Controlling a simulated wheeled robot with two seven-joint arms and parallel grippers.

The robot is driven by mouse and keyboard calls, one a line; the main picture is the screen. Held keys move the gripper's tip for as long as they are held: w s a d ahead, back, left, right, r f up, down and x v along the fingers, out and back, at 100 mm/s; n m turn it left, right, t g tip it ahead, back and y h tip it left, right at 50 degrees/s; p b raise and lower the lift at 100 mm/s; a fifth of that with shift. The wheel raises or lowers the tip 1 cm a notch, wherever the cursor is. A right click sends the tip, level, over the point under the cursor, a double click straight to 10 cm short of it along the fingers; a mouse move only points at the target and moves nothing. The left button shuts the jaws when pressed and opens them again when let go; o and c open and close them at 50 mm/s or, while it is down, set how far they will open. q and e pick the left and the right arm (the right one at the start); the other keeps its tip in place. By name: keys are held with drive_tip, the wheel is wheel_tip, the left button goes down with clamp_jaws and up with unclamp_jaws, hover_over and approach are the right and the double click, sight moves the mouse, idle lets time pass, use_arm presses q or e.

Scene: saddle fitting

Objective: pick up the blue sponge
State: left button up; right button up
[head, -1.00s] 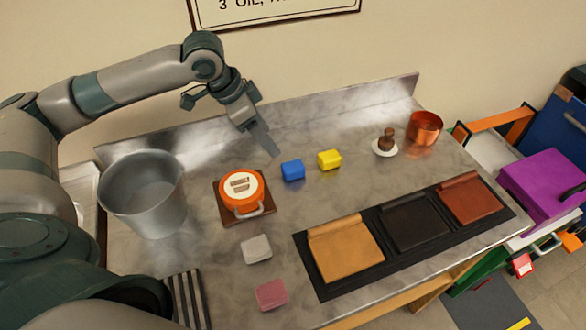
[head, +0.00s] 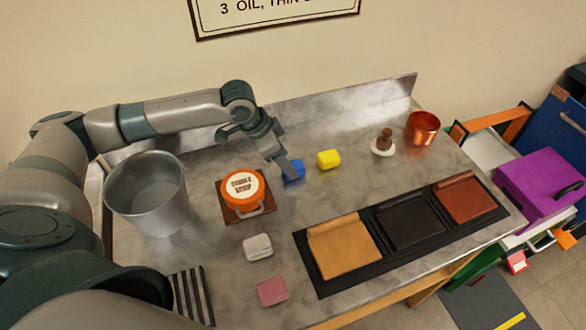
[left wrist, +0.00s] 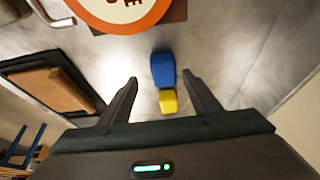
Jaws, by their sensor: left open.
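The blue sponge (head: 298,170) lies on the metal worktop, partly hidden behind my left gripper in the head view. My left gripper (head: 292,175) is over it, pointing down. In the left wrist view the blue sponge (left wrist: 163,70) shows beyond the open fingers (left wrist: 160,92), roughly in line with the gap between them. Nothing is held. A yellow sponge (head: 329,159) lies to its right in the head view and shows nearer the fingers in the left wrist view (left wrist: 168,101). My right gripper is not in view.
An orange-lidded tin (head: 244,191) on a brown board stands left of the blue sponge. A grey bucket (head: 148,195) is farther left. White (head: 258,247) and pink (head: 272,291) sponges lie in front. A black mat (head: 340,280) with leather pieces lies at right.

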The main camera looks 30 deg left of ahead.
use_arm(q)
drive_tip(key=shift+w+d+f+p, duration=0.2)
drive_tip(key=shift+w+f+p, duration=0.25)
drive_tip(key=shift+f+p, duration=0.15)
drive_tip(key=p+x, duration=0.1)
drive_tip(key=x, duration=0.2)
drive_tip(key=shift+w+a, duration=0.1)
drive_tip(key=shift+w, duration=0.1)
drive_tip(key=shift+w+f, duration=0.1)
drive_tip(key=shift+f, duration=0.2)
drive_tip(key=c, duration=1.1)
